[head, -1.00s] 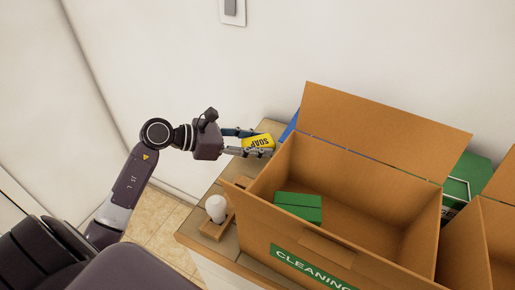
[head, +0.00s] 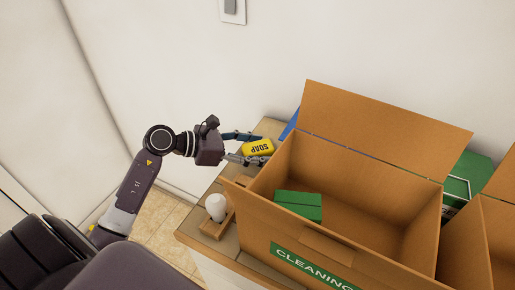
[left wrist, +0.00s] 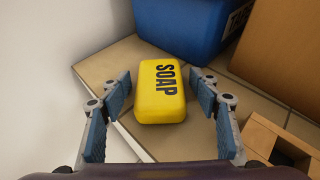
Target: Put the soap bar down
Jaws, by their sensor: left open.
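The yellow soap bar (head: 258,147) with black SOAP lettering lies at the back left part of the tiled counter, left of the cardboard box. In the left wrist view the soap bar (left wrist: 161,92) rests on the tiles between the spread fingers, with a gap on each side. My left gripper (head: 252,147) is open around the soap; its blue-padded fingers also show in the left wrist view (left wrist: 160,108). My right gripper is not in view.
An open cardboard box (head: 395,208) marked CLEANING holds a green box (head: 298,205). A blue container (left wrist: 185,25) stands just behind the soap. A wooden holder with a white bulb-shaped thing (head: 216,207) sits at the counter's front. A white wall is close on the left.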

